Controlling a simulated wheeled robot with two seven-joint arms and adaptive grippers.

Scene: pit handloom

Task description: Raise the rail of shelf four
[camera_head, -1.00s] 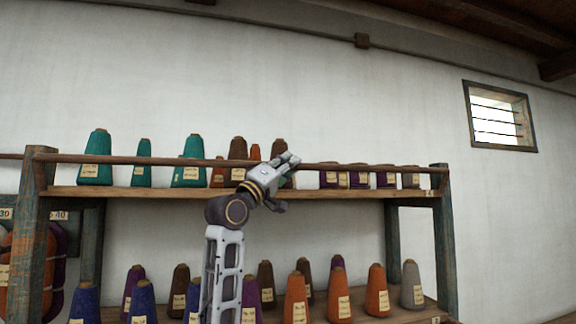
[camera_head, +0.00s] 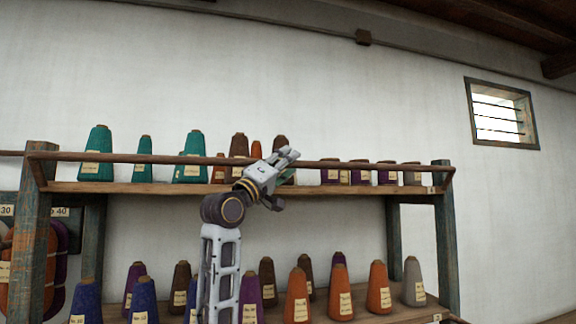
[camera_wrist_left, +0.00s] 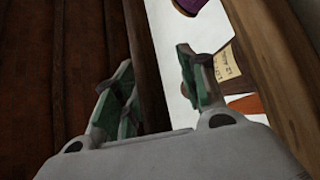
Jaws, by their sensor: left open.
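The upper shelf (camera_head: 350,190) bears a small tag at its right end that seems to read 4. Its rail (camera_head: 110,156) is a thin brown bar along the front, above the board, with short end arms at both posts. My left gripper (camera_head: 287,158) is at the rail near its middle, fingers pointing up and right. In the left wrist view the open gripper (camera_wrist_left: 155,85) has one green-padded finger on each side of a dark bar, the rail (camera_wrist_left: 146,60). Whether a finger touches it I cannot tell. My right gripper is not in view.
Teal cones (camera_head: 97,155), brown, orange and purple cones stand behind the rail. The lower shelf holds several cones, such as an orange one (camera_head: 378,288). Posts (camera_head: 446,240) flank the shelves.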

